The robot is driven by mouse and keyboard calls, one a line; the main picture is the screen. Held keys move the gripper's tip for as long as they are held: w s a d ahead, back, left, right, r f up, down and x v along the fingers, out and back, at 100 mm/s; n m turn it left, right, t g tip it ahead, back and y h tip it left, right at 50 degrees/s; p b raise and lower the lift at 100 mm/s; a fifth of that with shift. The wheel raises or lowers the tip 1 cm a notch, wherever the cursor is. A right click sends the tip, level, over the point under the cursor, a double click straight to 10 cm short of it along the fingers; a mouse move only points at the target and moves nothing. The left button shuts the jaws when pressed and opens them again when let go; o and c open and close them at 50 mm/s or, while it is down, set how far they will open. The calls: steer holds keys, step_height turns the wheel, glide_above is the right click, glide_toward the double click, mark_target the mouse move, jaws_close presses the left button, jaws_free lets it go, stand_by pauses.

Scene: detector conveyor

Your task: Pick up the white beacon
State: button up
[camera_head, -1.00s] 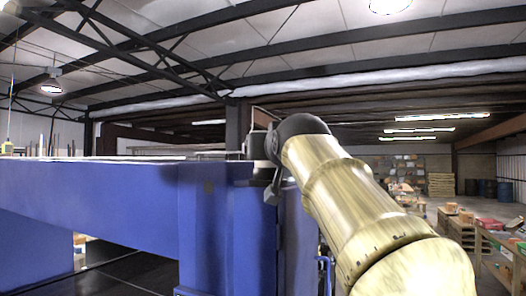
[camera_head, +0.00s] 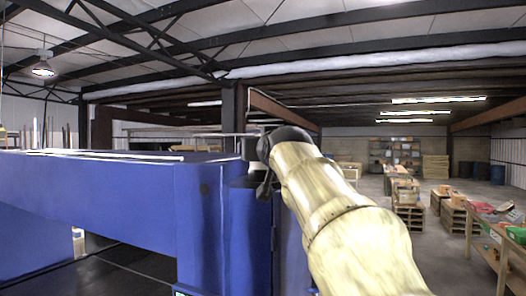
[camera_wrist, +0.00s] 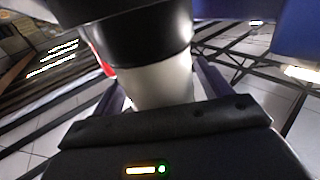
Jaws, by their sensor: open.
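The white beacon (camera_wrist: 158,84) appears as a pale cylinder with a wide black band above it, large and close in the upside-down wrist view. My gripper (camera_wrist: 160,92) has one dark finger on each side of the pale part. The jaws are open, and I cannot tell whether either finger touches it. The black gripper body covers the near end of the cylinder. In the head view my gripper (camera_head: 262,160) is small and dark beside the top corner of the blue machine (camera_head: 110,195), mostly behind my own arm. I cannot make out the beacon there.
A small red thing (camera_wrist: 101,60) shows left of the black band in the wrist view, partly hidden. The blue machine fills the left of the head view, over a dark conveyor (camera_head: 95,272). Tables with goods (camera_head: 490,235) stand at the right. Open floor lies between.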

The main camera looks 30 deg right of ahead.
steer(key=shift+w+a, duration=0.1)
stand_by(0.4)
steer(key=c, duration=1.2)
steer(key=shift+r, duration=0.1)
steer(key=shift+r, duration=4.85)
